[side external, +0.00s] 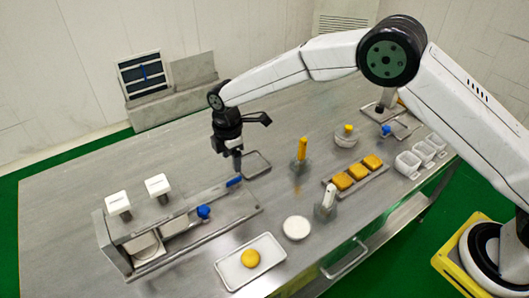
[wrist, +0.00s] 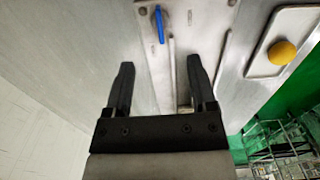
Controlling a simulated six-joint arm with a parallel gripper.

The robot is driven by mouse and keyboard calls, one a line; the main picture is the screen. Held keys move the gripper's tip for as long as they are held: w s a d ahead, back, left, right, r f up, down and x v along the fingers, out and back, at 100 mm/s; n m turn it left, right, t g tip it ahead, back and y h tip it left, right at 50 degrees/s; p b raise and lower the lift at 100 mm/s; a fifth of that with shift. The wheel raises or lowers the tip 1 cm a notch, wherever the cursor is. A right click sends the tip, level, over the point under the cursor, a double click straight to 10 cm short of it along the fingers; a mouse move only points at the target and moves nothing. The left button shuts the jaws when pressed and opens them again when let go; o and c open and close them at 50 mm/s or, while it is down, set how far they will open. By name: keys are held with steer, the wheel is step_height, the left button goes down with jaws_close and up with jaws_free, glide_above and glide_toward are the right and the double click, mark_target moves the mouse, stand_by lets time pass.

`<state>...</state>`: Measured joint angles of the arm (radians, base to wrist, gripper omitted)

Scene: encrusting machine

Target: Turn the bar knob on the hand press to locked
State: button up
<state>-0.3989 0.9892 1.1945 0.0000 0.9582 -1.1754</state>
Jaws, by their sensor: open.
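The hand press seems to be the grey metal machine (side external: 160,232) at the front left; its base plate (wrist: 185,50) also shows in the wrist view. A blue bar knob (side external: 234,182) sits at the plate's far right end. In the wrist view the blue bar (wrist: 160,25) points nearly up and down the picture, beyond my fingertips. My gripper (side external: 238,168) is just above the knob, pointing down. Its two black fingers (wrist: 160,72) are open and empty, with the bar roughly centred between their lines. Any lock markings are too small to read.
A tray (side external: 247,262) with a yellow ball (side external: 250,258) stands in front. A yellow-topped bottle (side external: 301,150) and a tray of orange squares (side external: 358,175) are to the right. The table's back left is clear.

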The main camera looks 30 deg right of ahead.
mark_target(234, 179)
steer(key=shift+f, duration=0.15)
steer(key=shift+f, duration=3.75)
jaws_close()
